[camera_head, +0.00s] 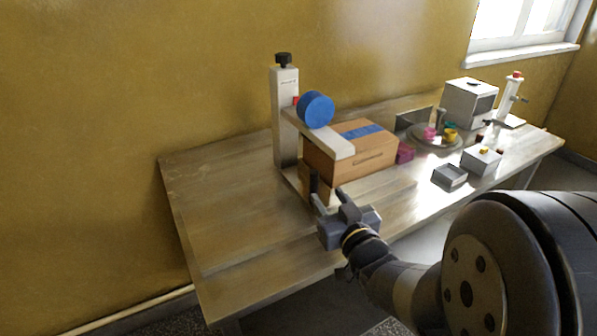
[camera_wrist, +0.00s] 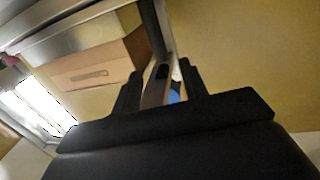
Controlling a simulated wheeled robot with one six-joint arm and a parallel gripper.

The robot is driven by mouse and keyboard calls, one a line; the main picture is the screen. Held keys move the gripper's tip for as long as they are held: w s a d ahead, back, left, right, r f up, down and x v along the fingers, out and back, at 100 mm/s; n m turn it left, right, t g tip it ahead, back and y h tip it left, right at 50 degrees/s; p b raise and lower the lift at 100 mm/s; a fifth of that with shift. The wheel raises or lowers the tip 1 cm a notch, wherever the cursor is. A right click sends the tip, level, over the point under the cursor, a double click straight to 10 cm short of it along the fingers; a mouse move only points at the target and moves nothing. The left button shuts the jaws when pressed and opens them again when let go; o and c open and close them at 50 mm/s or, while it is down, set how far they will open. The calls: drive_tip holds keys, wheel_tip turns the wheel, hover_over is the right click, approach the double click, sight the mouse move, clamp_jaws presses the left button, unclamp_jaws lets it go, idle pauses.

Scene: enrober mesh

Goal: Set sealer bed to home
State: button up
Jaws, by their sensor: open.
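The sealer (camera_head: 285,120) is a pale upright post with a black knob on top, a blue roll (camera_head: 316,109) and a pale arm reaching over a cardboard box (camera_head: 350,150). The box sits on the sealer's low bed, mostly hidden by box and gripper. A dark upright piece (camera_head: 314,184) stands at the bed's near end. My gripper (camera_head: 330,198) is open just in front of it; contact cannot be told. In the wrist view my open fingers (camera_wrist: 160,74) have a dark-and-grey strip between or behind them, with the box (camera_wrist: 100,66) to the left.
The wooden table (camera_head: 225,215) is clear at left. To the right are a magenta block (camera_head: 405,153), a round tray (camera_head: 418,140) with colored pieces, a grey open bin (camera_head: 450,176), a small button box (camera_head: 481,161), a grey machine (camera_head: 468,103) and a white stand (camera_head: 508,98).

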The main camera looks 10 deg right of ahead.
sight(316, 179)
drive_tip(key=w, duration=0.3)
drive_tip(key=w+a, duration=0.1)
drive_tip(key=w, duration=0.3)
drive_tip(key=w+p, duration=0.1)
drive_tip(key=w, duration=0.2)
drive_tip(key=shift+w+a, duration=0.35)
drive_tip(key=shift+r, duration=0.1)
clamp_jaws()
